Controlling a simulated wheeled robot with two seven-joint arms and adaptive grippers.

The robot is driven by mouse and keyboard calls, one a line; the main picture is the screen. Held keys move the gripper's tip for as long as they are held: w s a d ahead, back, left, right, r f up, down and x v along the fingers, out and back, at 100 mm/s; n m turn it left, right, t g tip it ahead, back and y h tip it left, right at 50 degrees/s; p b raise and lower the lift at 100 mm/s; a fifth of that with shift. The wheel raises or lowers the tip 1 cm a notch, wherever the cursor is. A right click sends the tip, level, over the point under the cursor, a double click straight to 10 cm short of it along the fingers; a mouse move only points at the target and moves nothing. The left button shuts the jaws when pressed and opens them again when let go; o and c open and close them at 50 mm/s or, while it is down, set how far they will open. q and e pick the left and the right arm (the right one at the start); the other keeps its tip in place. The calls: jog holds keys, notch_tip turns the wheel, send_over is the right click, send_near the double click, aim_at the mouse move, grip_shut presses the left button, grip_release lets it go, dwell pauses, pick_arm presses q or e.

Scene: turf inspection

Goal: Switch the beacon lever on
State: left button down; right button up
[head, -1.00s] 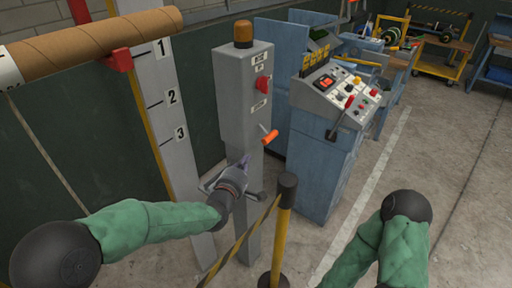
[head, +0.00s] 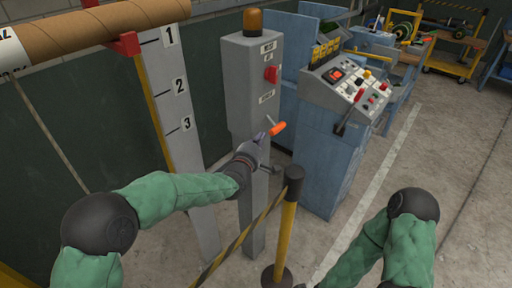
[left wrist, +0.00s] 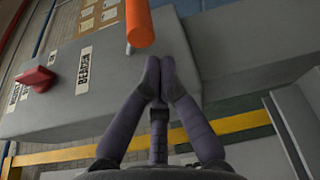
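The orange lever handle (head: 278,128) sticks out from the front of a grey control post (head: 248,97), low on its box. An amber beacon (head: 253,19) sits on top of the post and shows no clear glow. My left gripper (head: 263,138) is just left of and below the handle. In the left wrist view the left fingertips (left wrist: 159,65) are together, with nothing between them. The orange handle (left wrist: 139,22) ends just beyond them; I cannot tell if they touch. My right forearm shows at lower right, but its gripper is out of view.
A red knob (head: 270,74) is above the lever; it also shows in the left wrist view (left wrist: 37,81). A yellow barrier post (head: 285,230) with striped tape stands in front. A blue console (head: 330,165) is at right. A cardboard tube (head: 95,32) is at upper left.

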aim_at(273, 123)
pick_arm(q)
jog(key=shift+x, duration=1.55)
pick_arm(e)
jog(key=shift+f, duration=0.3)
pick_arm(q)
jog(key=shift+d, duration=0.2)
pick_arm(e)
jog(key=shift+a, duration=0.15)
